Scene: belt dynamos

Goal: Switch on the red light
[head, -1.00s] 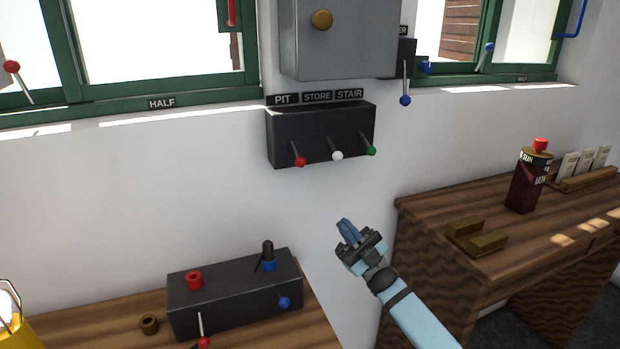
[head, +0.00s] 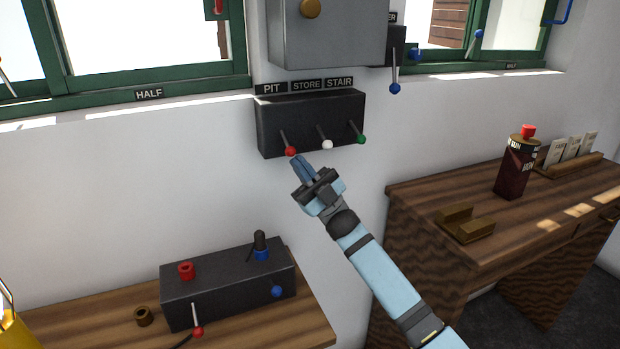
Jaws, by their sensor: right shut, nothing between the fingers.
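A dark switch box (head: 272,135) hangs on the wall under labels PIT, STORE and STAIR. Three levers hang down from its front: one with a red ball (head: 290,151) under PIT, one with a white ball (head: 327,145) and one with a green ball (head: 361,139). My right gripper (head: 298,160) is shut and empty. Its fingertips are just below the red ball; I cannot tell whether they touch it. No lit red lamp can be made out. My left gripper is not in view.
A grey cabinet (head: 335,38) hangs above the switch box. A dark box (head: 220,290) with a red ring, a red-tipped lever and blue knobs stands on the low bench. The right desk (head: 410,200) holds a dark red bottle (head: 515,170). The wall left of my gripper is clear.

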